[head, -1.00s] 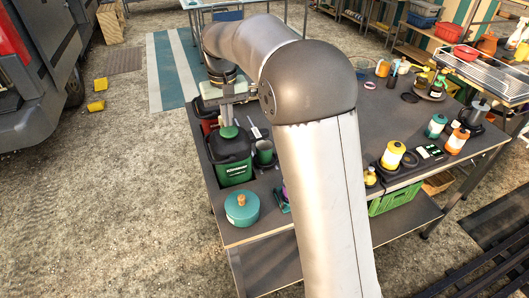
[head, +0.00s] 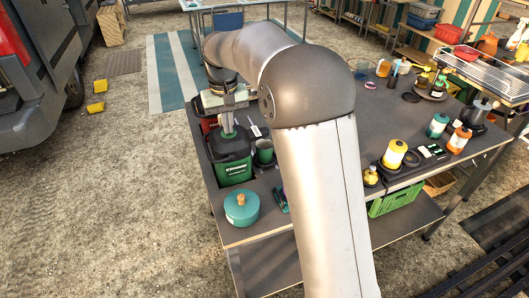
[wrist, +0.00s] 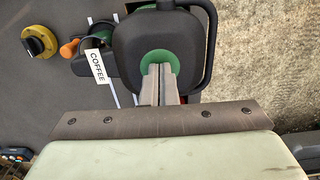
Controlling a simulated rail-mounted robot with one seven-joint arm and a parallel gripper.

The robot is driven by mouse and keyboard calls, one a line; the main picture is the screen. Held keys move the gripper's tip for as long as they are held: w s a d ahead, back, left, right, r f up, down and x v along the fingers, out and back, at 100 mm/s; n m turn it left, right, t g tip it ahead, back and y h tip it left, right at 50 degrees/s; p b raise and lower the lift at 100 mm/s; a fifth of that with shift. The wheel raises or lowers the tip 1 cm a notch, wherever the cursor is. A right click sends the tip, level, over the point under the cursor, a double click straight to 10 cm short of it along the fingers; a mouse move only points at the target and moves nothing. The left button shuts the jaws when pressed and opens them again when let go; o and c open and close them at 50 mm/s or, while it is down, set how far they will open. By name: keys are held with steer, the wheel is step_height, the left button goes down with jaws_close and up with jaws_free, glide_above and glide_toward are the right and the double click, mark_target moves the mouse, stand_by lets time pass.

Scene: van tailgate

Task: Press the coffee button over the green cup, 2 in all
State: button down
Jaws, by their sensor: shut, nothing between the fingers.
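The coffee dispenser (head: 233,170) is a dark-topped green container at the left end of the table. In the wrist view its dark lid (wrist: 130,40) carries a round green button (wrist: 147,61), with a white COFFEE label (wrist: 98,66) beside it. My gripper (head: 228,128) is over the lid, fingers pointing down. In the wrist view my gripper (wrist: 160,70) is shut and empty, its fingertips over the button and seeming to touch it. I cannot tell how far the button is pressed. A green cup (head: 264,156) stands just right of the dispenser; its inside is not clear.
A teal lidded pot (head: 242,209) stands at the table's near left corner. A yellow-and-black knob-like object (wrist: 38,41) shows in the wrist view. My arm hides the table's middle.

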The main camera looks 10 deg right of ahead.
steer(key=shift+r+p, duration=1.6)
steer(key=shift+f, duration=0.25)
steer(key=shift+f+b, duration=1)
steer(key=shift+f, duration=0.5)
steer(key=shift+r, duration=0.1)
steer(key=shift+r+p, duration=1.55)
steer(key=shift+r, duration=0.05)
steer(key=shift+r, duration=0.1)
